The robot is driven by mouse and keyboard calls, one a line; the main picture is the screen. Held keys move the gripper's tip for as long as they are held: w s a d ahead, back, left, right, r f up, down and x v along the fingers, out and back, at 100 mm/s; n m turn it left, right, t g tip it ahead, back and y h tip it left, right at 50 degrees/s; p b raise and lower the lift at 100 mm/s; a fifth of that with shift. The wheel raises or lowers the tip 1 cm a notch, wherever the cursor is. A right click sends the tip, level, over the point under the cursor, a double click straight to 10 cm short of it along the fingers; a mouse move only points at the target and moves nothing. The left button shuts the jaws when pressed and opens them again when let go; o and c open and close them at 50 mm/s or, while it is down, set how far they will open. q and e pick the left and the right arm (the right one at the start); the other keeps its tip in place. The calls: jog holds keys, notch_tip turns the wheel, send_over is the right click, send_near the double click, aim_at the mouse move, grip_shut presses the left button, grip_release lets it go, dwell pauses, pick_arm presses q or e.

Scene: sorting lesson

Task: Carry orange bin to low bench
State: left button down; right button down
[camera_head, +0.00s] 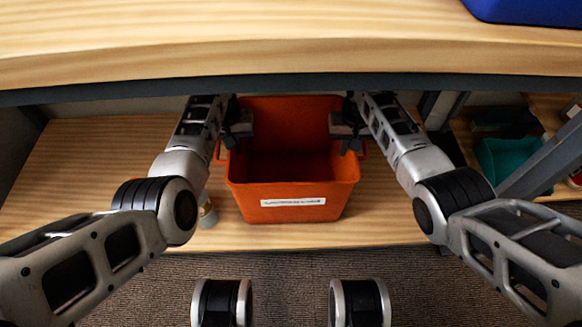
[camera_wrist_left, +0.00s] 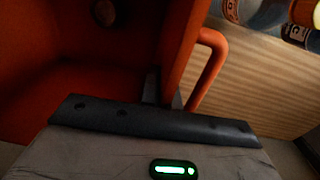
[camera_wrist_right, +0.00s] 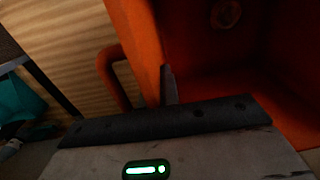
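The orange bin (camera_head: 292,190) is upright and open-topped, with a white label on its front wall. It is over the low wooden bench (camera_head: 100,165), under the upper table; whether its base touches the wood is hard to tell. My left gripper (camera_head: 238,128) is at its left wall and my right gripper (camera_head: 347,130) at its right wall. In the left wrist view the bin's wall and handle (camera_wrist_left: 210,65) are close against my gripper, which appears shut on the wall. The right wrist view shows the same with the other handle (camera_wrist_right: 110,72). The fingertips are partly hidden.
The upper table (camera_head: 290,50) overhangs the back of the bench, with a blue bin (camera_head: 530,10) on it. A small jar (camera_head: 207,214) stands left of the orange bin. A teal bin (camera_head: 503,160) is at right behind a grey post.

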pick_arm(q)
jog(key=shift+r, duration=0.2)
pick_arm(e)
jog(key=shift+r, duration=0.15)
